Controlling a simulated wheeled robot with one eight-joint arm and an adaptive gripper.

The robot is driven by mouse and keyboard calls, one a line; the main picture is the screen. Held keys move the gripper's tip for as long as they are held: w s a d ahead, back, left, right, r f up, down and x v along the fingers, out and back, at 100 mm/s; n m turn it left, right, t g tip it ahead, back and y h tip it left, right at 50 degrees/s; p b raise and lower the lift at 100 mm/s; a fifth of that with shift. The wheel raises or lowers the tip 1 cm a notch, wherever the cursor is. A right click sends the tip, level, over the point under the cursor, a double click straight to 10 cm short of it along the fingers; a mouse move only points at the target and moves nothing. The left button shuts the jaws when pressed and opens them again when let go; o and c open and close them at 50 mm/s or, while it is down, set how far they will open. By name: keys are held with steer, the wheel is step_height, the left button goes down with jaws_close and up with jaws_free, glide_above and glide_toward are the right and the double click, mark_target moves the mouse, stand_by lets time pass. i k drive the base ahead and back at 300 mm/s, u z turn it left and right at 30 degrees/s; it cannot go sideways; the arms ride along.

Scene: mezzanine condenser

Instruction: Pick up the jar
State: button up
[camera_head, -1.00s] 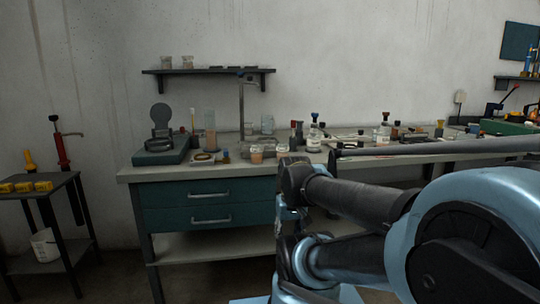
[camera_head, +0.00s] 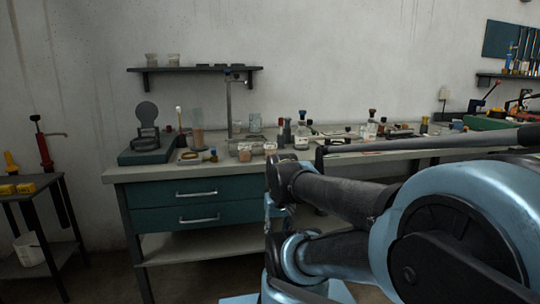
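Several small glass jars are in view, and I cannot tell which one the task means. Two squat jars with pinkish-brown contents stand side by side on the workbench, the left jar (camera_head: 244,153) and the right jar (camera_head: 270,149). Two more jars with pale brown contents stand on the wall shelf, one at its left end (camera_head: 151,60) and one beside it (camera_head: 173,60). My blue and black arm is folded across the lower right, short of the bench. I cannot make out my gripper's fingers, and no jar is seen held.
The workbench (camera_head: 162,172) has teal drawers and a crowded top, with bottles (camera_head: 302,136), a metal stand (camera_head: 229,108) and a dark instrument (camera_head: 150,144). A side table (camera_head: 40,195) stands at left. Some floor shows between it and the bench.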

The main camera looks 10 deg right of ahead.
mark_target(270, 146)
steer(key=u, duration=2.25)
steer(key=k, duration=2.05)
steer(key=z, duration=0.6)
steer(key=i, duration=1)
